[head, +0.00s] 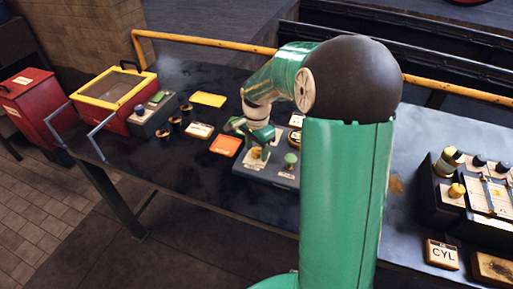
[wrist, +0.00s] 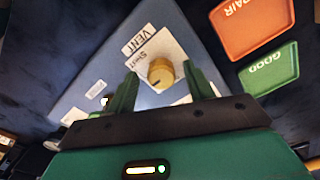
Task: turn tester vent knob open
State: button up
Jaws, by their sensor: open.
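The tester (head: 262,172) is a grey-blue box on the bench, partly hidden behind my arm in the head view. Its vent knob (wrist: 160,73) is round and brass-yellow, on a white plate marked SHUT, below a VENT label (wrist: 139,38). The knob also shows in the head view (head: 257,153), just under my gripper. My gripper (wrist: 160,82) is open, with one green finger on each side of the knob. I cannot tell whether either finger touches it. The knob's pointer setting is too small to read surely.
A red, yellow-rimmed box (head: 115,90) stands left. A control box (head: 455,205) stands right. A yellow rail (head: 205,42) runs behind.

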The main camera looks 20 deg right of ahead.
jog(key=c, duration=1)
jog(key=shift+o, duration=0.2)
jog(key=shift+w+n, duration=0.1)
jog(key=shift+n, duration=0.3)
jog(key=n, duration=0.3)
jog(key=shift+n, duration=0.3)
jog(key=n, duration=0.4)
jog(key=shift+n, duration=0.3)
jog(key=n, duration=0.4)
jog(key=shift+d+n, duration=0.1)
jog(key=shift+n, duration=2.4)
